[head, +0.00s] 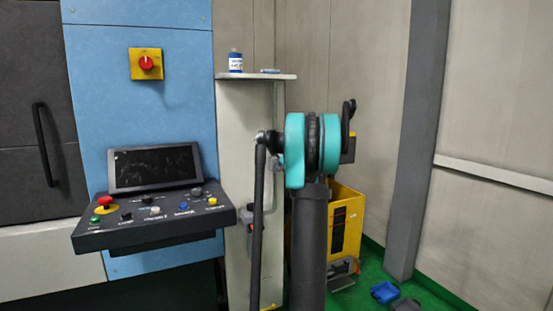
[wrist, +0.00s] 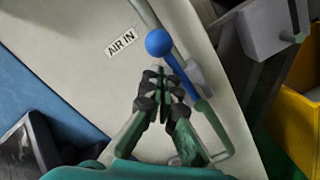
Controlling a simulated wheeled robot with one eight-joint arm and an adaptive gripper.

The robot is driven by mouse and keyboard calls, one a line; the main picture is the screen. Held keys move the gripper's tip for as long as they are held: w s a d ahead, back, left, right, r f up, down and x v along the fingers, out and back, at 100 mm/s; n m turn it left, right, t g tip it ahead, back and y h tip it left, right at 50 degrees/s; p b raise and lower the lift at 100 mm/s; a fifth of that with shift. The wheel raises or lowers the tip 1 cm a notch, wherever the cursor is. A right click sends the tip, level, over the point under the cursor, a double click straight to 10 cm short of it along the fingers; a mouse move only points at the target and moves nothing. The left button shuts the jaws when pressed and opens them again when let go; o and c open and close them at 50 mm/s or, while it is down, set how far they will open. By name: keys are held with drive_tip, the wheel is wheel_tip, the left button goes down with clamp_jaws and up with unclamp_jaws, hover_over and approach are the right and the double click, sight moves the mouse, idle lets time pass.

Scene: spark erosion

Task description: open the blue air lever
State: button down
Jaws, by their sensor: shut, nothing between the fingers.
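The blue air lever shows in the wrist view as a round blue knob (wrist: 159,42) on a blue stem that slants down to the right toward a green pipe. The white AIR IN label (wrist: 121,41) is on the pale panel just left of the knob. My gripper (wrist: 161,82) is shut and empty. In the head view my arm stands in front of this area, and the lever and gripper cannot be made out.
A yellow cabinet (head: 346,222) stands behind my arm. The control console (head: 150,219) is at left. A shelf (head: 257,77) holds a bottle. Blue bins (head: 384,292) lie on the green floor.

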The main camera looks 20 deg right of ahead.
drive_tip(key=shift+d+r, duration=0.1)
drive_tip(key=shift+d, duration=0.15)
idle(0.4)
drive_tip(key=shift+a, duration=0.1)
